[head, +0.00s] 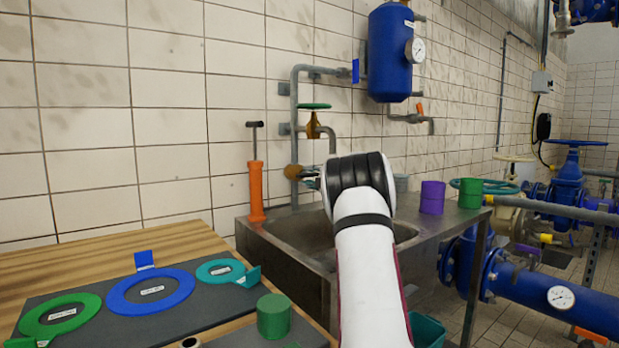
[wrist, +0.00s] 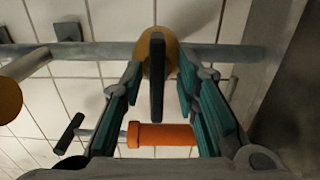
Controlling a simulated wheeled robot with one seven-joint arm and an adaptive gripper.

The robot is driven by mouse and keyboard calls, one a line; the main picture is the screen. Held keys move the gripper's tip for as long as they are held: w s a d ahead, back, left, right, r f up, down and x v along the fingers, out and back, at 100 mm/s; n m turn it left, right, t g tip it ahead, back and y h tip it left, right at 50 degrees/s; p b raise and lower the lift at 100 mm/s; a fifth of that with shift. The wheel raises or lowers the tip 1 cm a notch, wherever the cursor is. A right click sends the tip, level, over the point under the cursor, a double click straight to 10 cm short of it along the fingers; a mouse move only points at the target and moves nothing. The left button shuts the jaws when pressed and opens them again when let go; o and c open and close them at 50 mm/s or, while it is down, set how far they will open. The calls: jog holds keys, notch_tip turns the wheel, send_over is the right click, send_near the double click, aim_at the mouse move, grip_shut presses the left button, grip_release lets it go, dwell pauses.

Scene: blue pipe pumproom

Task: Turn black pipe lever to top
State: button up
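The black pipe lever (wrist: 157,80) shows in the wrist view in front of a round brass-coloured valve body (wrist: 172,50) on a grey pipe (wrist: 225,57). The lever lies crosswise to the pipe in that view. My gripper (wrist: 160,88) is open, with one teal-padded finger on each side of the lever and a visible gap on both sides. In the head view the brass valve body (head: 291,171) sits low on the wall pipe. There my arm hides most of the gripper; only teal finger parts (head: 311,182) show, and the lever cannot be made out.
An orange hand pump (head: 256,188) stands left of the valve; it shows close below the fingers in the wrist view (wrist: 165,134). A green-wheeled brass tap (head: 314,122) is above right. The metal sink (head: 275,232) lies below. A blue tank (head: 390,55) hangs higher up.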

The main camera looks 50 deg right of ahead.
jog(key=shift+r, duration=0.1)
jog(key=shift+s, duration=0.55)
jog(key=v, duration=1.1)
jog(key=shift+a, duration=0.2)
